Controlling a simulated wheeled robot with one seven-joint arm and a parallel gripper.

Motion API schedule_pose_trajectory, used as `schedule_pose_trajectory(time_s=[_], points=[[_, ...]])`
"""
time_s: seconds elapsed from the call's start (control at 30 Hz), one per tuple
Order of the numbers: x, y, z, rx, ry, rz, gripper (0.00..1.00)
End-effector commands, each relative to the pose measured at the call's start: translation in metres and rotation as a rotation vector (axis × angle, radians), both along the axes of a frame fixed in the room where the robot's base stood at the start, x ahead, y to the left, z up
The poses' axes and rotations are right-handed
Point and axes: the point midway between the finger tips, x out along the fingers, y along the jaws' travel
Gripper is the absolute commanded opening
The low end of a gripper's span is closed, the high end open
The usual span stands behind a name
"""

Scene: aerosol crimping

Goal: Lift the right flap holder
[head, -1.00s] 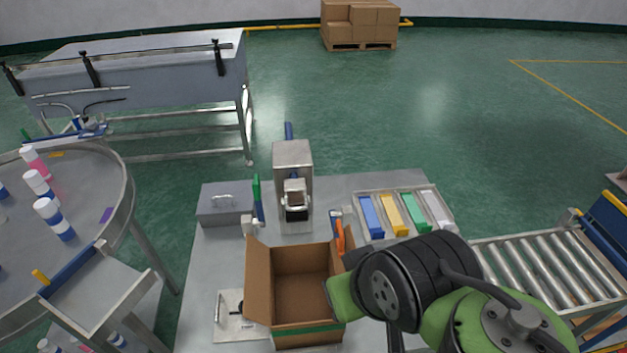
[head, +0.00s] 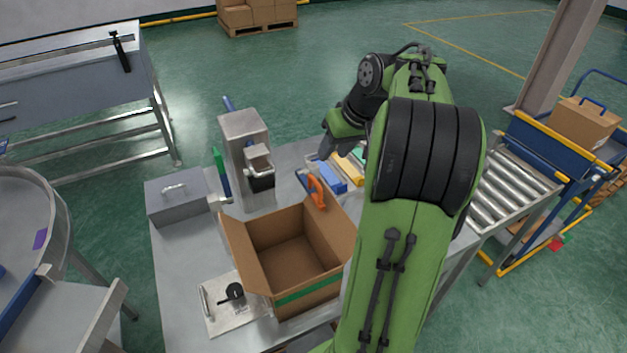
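An open cardboard box (head: 262,290) stands on the grey metal table, its left flap (head: 244,256) spread outward. An orange holder with a curved handle (head: 317,187) is at the box's back right corner. I cannot tell whether it touches the box. My arm hides the table right of the box.
A crimping machine (head: 243,140) and a grey lidded case (head: 175,197) stand behind and left of the box. Coloured bins (head: 348,167) lie behind it, partly hidden by my arm. A plate with a black knob (head: 222,315) lies front left. A roller conveyor (head: 520,185) is at right.

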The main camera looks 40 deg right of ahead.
Motion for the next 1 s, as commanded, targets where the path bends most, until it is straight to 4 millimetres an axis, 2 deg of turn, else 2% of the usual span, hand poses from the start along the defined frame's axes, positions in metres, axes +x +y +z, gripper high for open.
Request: schedule_pose_trajectory(time_s=[0.03, 0.1, 0.3, 0.4, 0.53, 0.8, 1.0], points=[[0.006, 0.002, -0.018, 0.003, 0.003, 0.003, 0.39], [0.013, 0.003, -0.034, 0.003, 0.003, 0.003, 0.39], [0.033, 0.005, -0.077, 0.003, 0.003, 0.004, 0.39], [0.040, 0.006, -0.091, 0.002, 0.002, 0.002, 0.39], [0.045, 0.006, -0.101, 0.000, 0.002, 0.001, 0.39], [0.046, 0.006, -0.101, -0.001, 0.000, 0.001, 0.38], [0.046, 0.006, -0.101, 0.000, 0.000, 0.001, 0.07]])
